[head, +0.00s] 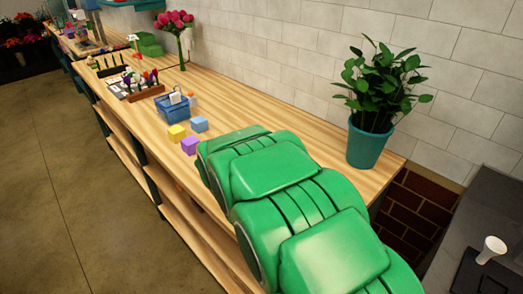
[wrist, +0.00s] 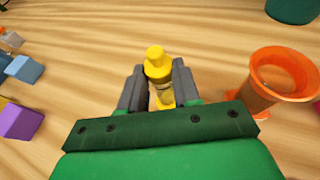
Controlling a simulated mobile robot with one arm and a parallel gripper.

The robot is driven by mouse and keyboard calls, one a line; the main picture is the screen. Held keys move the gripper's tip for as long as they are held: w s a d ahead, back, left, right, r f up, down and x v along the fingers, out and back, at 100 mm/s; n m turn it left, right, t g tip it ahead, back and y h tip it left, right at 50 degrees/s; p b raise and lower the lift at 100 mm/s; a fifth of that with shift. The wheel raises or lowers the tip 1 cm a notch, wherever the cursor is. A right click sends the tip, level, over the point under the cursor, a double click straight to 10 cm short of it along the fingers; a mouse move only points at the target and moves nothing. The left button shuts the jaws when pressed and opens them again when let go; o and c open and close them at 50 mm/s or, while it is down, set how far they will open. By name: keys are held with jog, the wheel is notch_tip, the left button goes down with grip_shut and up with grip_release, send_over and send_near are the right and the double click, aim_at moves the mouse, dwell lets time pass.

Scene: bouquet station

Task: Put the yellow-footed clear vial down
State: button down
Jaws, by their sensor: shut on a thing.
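My gripper (wrist: 157,74) shows in the wrist view, with its two dark fingers closed on the yellow-footed clear vial (wrist: 157,63). The vial's yellow end stands out past the fingertips, and a see-through yellowish part shows between the fingers. The wooden counter (wrist: 100,35) lies beyond it; I cannot tell whether the vial touches it. In the head view my green arm reaches over the counter and hides my gripper and the vial.
An orange flared vessel (wrist: 280,76) is close to the right of my gripper. A purple block (wrist: 21,122) and a blue block (wrist: 24,70) are at the left. A potted plant (head: 366,142) stands by the wall. A blue basket (head: 173,108) is farther back.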

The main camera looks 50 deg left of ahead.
jog(key=shift+f, duration=0.1)
jog(key=c, duration=0.8)
grip_release()
jog(key=v, duration=1.2)
jog(key=shift+r, duration=0.2)
jog(key=shift+w, duration=0.1)
